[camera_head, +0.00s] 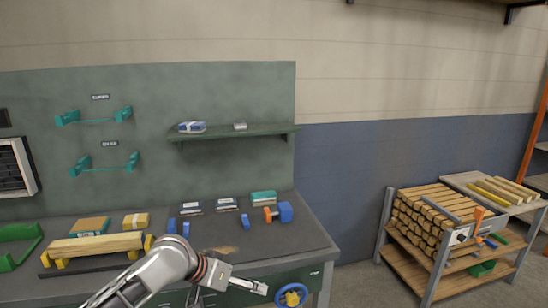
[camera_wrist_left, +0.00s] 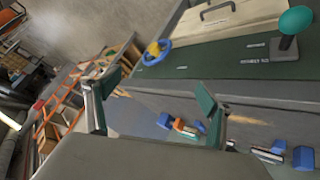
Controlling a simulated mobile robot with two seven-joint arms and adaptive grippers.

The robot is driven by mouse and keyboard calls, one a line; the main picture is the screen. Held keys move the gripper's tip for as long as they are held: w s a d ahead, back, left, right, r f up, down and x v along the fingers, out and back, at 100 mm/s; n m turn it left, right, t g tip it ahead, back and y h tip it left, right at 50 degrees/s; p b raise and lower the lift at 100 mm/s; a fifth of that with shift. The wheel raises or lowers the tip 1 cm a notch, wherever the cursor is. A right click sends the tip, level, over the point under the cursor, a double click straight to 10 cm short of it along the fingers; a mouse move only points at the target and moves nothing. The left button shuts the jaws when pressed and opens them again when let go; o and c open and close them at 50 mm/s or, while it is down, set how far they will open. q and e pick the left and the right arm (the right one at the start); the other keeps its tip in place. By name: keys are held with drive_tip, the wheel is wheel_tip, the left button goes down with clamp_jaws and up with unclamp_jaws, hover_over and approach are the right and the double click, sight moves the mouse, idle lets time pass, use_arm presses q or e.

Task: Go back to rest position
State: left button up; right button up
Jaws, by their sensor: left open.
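My left gripper (camera_head: 250,286) hangs in front of the workbench (camera_head: 308,238) near its front right edge. My white and grey left arm reaches in from the bottom. In the left wrist view the two green-padded fingers of the gripper (camera_wrist_left: 158,94) stand wide apart with nothing between them. My right arm and gripper are not in view.
A blue handwheel (camera_head: 290,295) with a yellow hub is close to the left gripper on the bench front. A blue-and-orange tool (camera_head: 280,212) lies behind. A wood-stacked cart (camera_head: 430,222) stands right.

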use_arm(q)
drive_tip(key=s+f+t, duration=0.2)
drive_tip(key=s+f, duration=0.4)
drive_tip(key=f, duration=0.4)
drive_tip(key=s+a+f+t+y, duration=0.1)
drive_tip(key=s+a+f, duration=0.3)
drive_tip(key=s, duration=0.4)
drive_tip(key=s+a+f+t+y, duration=0.1)
drive_tip(key=s+a+f+y, duration=0.1)
drive_tip(key=s+a+f, duration=0.3)
drive_tip(key=s+a+f+n+t+y, duration=0.1)
drive_tip(key=s+a+f, duration=0.4)
drive_tip(key=s, duration=0.6)
drive_tip(key=shift+f, duration=0.25)
